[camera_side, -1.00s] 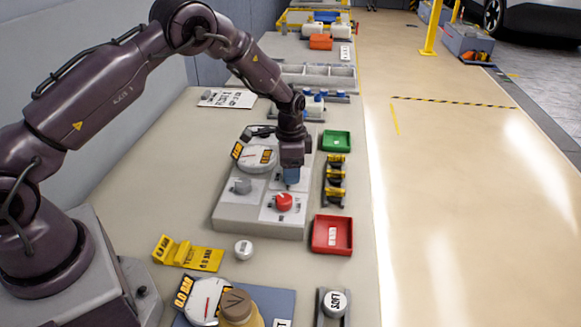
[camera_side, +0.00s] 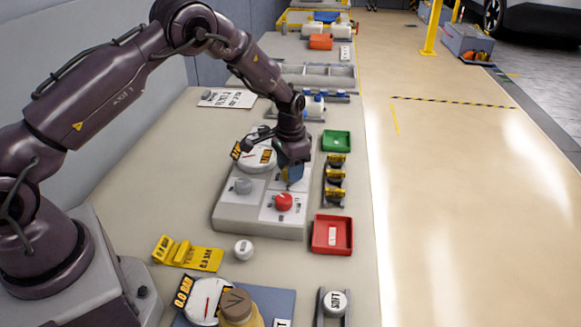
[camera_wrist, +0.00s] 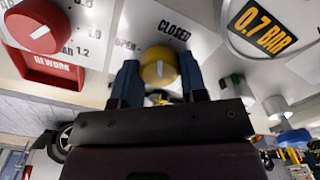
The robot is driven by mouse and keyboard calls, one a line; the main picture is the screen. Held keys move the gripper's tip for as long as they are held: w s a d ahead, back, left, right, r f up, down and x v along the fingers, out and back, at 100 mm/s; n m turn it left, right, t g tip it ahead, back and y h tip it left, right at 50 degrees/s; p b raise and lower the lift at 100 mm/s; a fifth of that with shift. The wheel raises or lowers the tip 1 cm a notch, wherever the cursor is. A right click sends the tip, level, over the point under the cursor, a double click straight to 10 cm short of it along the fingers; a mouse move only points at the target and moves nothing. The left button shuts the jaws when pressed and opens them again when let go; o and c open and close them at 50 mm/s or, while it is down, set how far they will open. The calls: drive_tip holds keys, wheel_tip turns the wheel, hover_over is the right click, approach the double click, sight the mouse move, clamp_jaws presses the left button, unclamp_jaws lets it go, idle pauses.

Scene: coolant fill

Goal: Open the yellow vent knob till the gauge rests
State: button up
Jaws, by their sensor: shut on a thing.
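The yellow vent knob (camera_wrist: 158,66) sits between my two blue fingers in the wrist view, with OPEN and CLOSED labels on the panel beyond it. Its pale mark points roughly up the picture, towards the space between the labels. My gripper (camera_wrist: 157,82) is shut on the knob; in the side view my gripper (camera_side: 290,176) is down at the panel's right part and mostly hides the knob. The round gauge (camera_side: 258,160) stands behind it on the panel. The gauge's readout (camera_wrist: 262,32) shows 0.7 BAR; its needle is too small to read.
A red knob (camera_side: 284,201) stands close in front of my gripper, and a grey knob (camera_side: 242,186) is to the left. Yellow clips (camera_side: 335,178), a green tray (camera_side: 336,141) and a red tray (camera_side: 332,235) line the right side. Bare bench lies left of the panel.

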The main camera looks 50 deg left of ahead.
drive_tip(key=n, duration=1.2)
drive_tip(key=shift+n, duration=0.4)
idle(0.3)
drive_tip(key=o, duration=0.9)
wheel_tip(320, 180, up, 13)
drive_tip(key=shift+r, duration=0.1)
